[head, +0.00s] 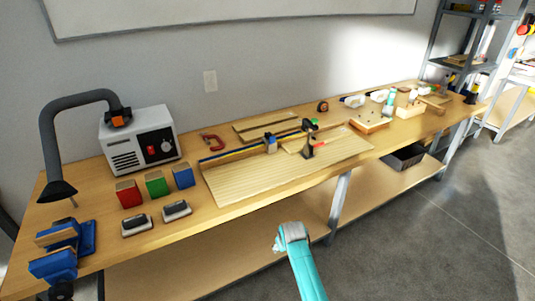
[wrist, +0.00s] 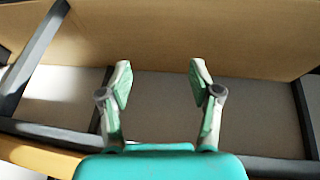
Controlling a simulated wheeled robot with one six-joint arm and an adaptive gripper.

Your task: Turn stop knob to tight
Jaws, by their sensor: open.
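A wooden board (head: 230,188) with a long dark-blue fence (head: 228,152) lies on the workbench in the head view. A small blue-and-grey block (head: 270,143) sits on the fence, and a dark clamp-like upright (head: 308,147) with a green piece stands right of it. Either may carry the stop knob; it is too small to tell, and its setting cannot be read. My gripper (head: 281,241) is in front of the bench, low and well apart from the board. In the wrist view my gripper (wrist: 160,77) has its fingers spread, with nothing between them.
A grey machine (head: 138,140) with a hose stands at the left. Red, green (head: 157,184) and blue blocks, two dark-topped blocks and a blue vise (head: 55,262) are on the bench's left end. A lower shelf (head: 190,262) runs underneath. The floor at right is clear.

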